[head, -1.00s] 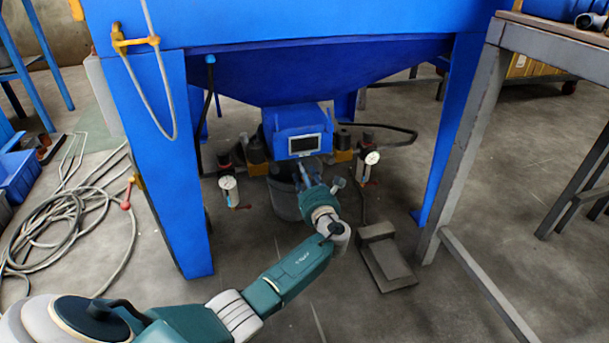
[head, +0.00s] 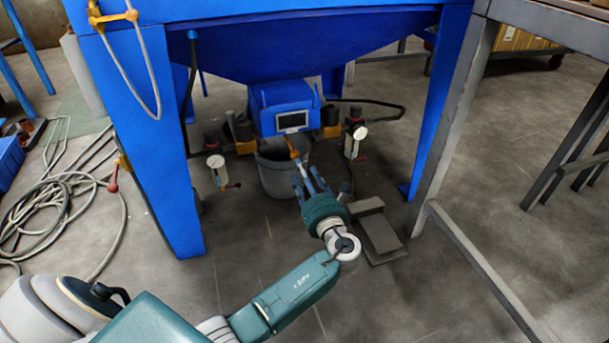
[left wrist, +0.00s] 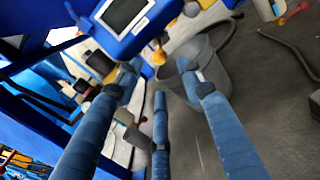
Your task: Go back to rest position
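My left gripper (head: 308,180) reaches from the bottom left toward the underside of the blue drum blaster (head: 300,45). Its fingers are spread apart with nothing between them, as the left wrist view (left wrist: 165,85) also shows. It is in front of a grey bucket (head: 272,172) that stands under the blue box with a small display (head: 292,120). An orange-tipped part (head: 293,146) shows just beyond the fingertips, below the box. In the left wrist view, the bucket (left wrist: 215,85) is beyond the fingers. My right gripper is in neither view.
Pressure gauges (head: 216,161) flank the bucket. Blue machine legs (head: 160,160) stand on both sides. A grey foot pedal (head: 375,230) lies on the floor right of my gripper. A metal table (head: 462,130) stands at right. Coiled hose (head: 50,215) lies at left.

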